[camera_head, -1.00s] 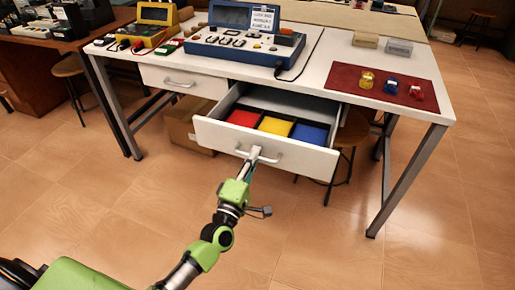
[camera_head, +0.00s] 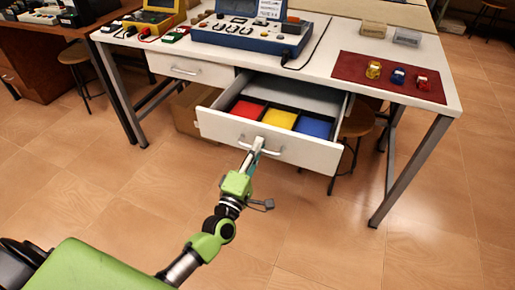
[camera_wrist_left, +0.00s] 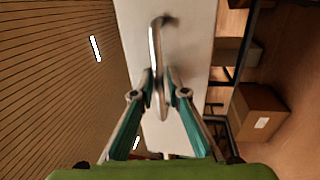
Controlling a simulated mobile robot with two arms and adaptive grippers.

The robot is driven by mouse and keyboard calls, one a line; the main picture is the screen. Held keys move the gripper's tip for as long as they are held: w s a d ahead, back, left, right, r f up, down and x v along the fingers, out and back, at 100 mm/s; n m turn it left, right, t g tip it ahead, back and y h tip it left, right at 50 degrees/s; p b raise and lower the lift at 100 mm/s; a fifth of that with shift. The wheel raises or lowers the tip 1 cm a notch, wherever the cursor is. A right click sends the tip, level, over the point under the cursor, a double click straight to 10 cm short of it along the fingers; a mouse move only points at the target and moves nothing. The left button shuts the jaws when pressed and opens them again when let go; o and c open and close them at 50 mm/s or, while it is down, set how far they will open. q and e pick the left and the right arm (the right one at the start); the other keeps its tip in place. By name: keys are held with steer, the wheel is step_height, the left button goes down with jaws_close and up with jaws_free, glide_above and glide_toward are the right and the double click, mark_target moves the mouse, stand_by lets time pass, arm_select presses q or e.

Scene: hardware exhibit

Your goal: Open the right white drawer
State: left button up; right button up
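The right white drawer (camera_head: 213,126) hangs open under the white table, with red, yellow and blue compartments showing inside. Its metal handle (camera_head: 278,152) is on the front face; it also shows in the left wrist view (camera_wrist_left: 154,45). My left gripper (camera_head: 256,145) is at the left part of this handle. In the left wrist view its two teal-sided fingers (camera_wrist_left: 160,78) close in on both sides of the handle bar and appear shut on it. The left white drawer (camera_head: 217,75) is closed. My right gripper is not in view.
The white table (camera_head: 322,72) carries a blue console (camera_head: 250,38), a yellow device (camera_head: 152,22) and a dark red mat (camera_head: 350,72) with small coloured items. A stool (camera_head: 357,122) stands behind the drawer's right side. The floor in front is clear.

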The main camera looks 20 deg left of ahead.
arm_select(q)
steer(key=s+f, duration=0.2)
steer(key=s, duration=0.9)
steer(key=shift+s+a, duration=0.2)
steer(key=shift+s, duration=0.2)
steer(key=shift+f, duration=0.1)
